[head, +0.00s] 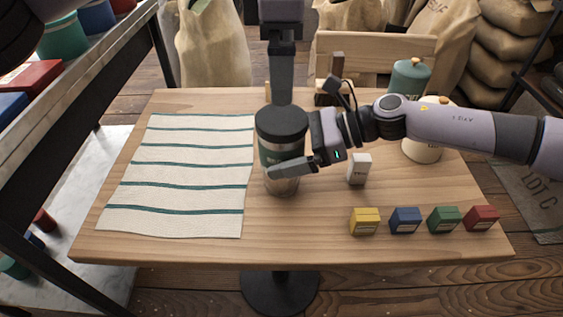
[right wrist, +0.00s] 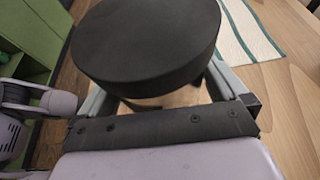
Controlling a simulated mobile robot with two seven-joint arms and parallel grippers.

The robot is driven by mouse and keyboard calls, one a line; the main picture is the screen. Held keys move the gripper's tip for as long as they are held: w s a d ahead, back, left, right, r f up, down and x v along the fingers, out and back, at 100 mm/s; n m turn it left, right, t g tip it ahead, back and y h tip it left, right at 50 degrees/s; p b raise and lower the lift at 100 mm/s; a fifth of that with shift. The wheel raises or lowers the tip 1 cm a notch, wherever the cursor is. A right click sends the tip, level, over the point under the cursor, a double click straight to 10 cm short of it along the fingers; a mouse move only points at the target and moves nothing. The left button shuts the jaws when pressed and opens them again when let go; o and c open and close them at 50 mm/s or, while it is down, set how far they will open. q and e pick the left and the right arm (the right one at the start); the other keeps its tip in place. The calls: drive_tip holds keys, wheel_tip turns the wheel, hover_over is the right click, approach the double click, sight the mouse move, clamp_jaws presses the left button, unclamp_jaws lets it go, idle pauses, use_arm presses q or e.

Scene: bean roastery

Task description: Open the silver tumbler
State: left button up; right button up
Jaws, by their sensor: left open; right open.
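The silver tumbler (head: 282,186) stands upright on the wooden table, right of the striped cloth. Its wide black lid (head: 281,122) is on top, above a dark green band. The lid also fills the upper middle of the right wrist view (right wrist: 147,40). My right gripper (head: 277,160) reaches in from the right at body height, below the lid. Its open fingers lie either side of the tumbler; the far finger is hidden in the head view. My left gripper (head: 281,98) points down above and behind the lid. It is open but seen edge-on, and its tips are partly hidden by the lid.
A striped cloth (head: 180,175) covers the table's left part. A white box (head: 359,168) stands under my right arm. Yellow (head: 365,221), blue (head: 405,220), green (head: 443,219) and red (head: 481,218) boxes line the front right. Canisters (head: 409,76) (head: 421,149) stand at the back right.

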sight(282, 118)
drive_tip(key=c, duration=1.8)
use_arm(q)
drive_tip(key=m, duration=0.8)
drive_tip(key=shift+m, duration=0.4)
drive_tip(key=shift+f, duration=4)
